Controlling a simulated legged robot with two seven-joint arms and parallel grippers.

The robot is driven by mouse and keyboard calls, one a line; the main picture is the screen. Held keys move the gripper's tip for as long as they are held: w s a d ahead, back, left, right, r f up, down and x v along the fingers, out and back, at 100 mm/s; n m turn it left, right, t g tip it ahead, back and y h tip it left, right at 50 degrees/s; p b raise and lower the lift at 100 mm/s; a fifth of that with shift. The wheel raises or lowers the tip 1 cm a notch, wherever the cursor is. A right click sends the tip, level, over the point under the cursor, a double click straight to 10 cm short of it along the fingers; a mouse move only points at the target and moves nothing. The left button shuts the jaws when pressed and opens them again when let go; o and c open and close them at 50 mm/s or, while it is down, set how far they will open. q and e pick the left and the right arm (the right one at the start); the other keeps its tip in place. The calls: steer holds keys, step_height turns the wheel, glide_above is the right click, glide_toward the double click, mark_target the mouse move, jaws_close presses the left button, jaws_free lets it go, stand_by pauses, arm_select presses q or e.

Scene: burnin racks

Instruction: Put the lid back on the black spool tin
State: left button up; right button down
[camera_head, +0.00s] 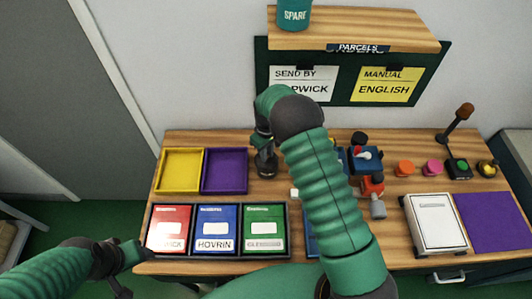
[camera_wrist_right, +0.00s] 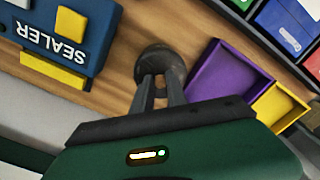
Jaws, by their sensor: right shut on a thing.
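My right gripper (camera_head: 265,147) points down at the back of the table, just right of the purple tray. In the right wrist view its fingers (camera_wrist_right: 160,92) are shut on a small upright part, apparently the knob of the lid. Below the fingertips is a dark round piece (camera_wrist_right: 160,62); the same dark shape (camera_head: 266,164) shows under the gripper in the head view. I cannot tell lid from black spool tin there, nor whether they touch. My left gripper (camera_head: 128,270) appears open and empty at the table's front left corner.
Yellow (camera_head: 180,170) and purple (camera_head: 225,171) trays stand left of the right gripper. Red, blue and green boxes (camera_head: 217,230) lie in front. The blue sealer (camera_wrist_right: 62,38) is close on the other side. My right arm hides the table's middle.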

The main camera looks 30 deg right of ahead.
steer(key=shift+d, duration=0.2)
stand_by(0.3)
stand_by(0.3)
steer(key=c, duration=0.8)
jaws_free()
steer(key=shift+o, duration=0.2)
steer(key=shift+r+p, duration=2.4)
steer(key=shift+r, duration=1.1)
jaws_close()
